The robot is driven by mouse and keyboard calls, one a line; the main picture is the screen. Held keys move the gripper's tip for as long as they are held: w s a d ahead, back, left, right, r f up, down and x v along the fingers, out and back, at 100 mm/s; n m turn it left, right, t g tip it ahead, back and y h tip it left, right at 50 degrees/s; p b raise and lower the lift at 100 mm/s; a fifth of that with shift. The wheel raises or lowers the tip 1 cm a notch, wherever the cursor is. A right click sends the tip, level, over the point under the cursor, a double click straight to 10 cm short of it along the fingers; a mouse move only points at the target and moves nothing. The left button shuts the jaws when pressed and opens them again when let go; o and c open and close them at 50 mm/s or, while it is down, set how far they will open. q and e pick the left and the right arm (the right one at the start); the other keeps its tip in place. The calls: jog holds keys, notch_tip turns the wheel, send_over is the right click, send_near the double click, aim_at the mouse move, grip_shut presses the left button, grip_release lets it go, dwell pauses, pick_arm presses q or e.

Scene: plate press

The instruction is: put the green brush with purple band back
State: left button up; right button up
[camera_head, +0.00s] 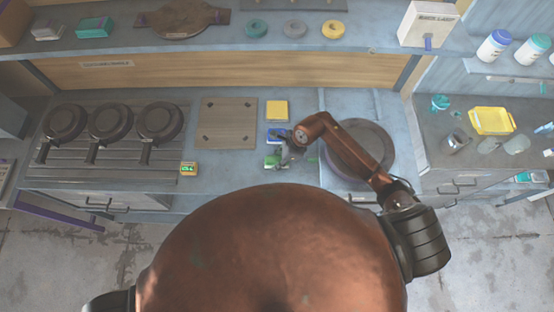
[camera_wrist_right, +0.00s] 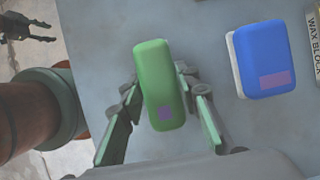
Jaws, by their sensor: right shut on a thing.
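The green brush with a purple band (camera_wrist_right: 160,85) is between the two fingers of my right gripper (camera_wrist_right: 160,115), which is shut on it. In the head view my right gripper (camera_head: 280,155) is over the counter, with the green brush (camera_head: 271,161) showing beside it. A blue brush with a purple patch (camera_wrist_right: 265,58) lies to the right in the wrist view, apart from the fingers; it also shows in the head view (camera_head: 272,136). A dark gripper-like shape, perhaps my left gripper (camera_wrist_right: 25,28), is at the wrist view's upper left corner, too small to read.
A yellow block (camera_head: 277,111) lies behind the blue brush, and a wooden board (camera_head: 228,122) to its left. A small green-yellow device (camera_head: 188,168) sits at the counter's front. A round plate (camera_head: 375,135) is on the right, partly behind my arm. Several pans (camera_head: 110,122) stand left.

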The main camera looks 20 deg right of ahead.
jog(key=o, duration=1.1)
jog(key=b+v, duration=0.2)
jog(key=v, duration=0.9)
jog(key=shift+d+r, duration=0.25)
jog(key=shift+s+r, duration=0.1)
jog(key=shift+r, duration=0.15)
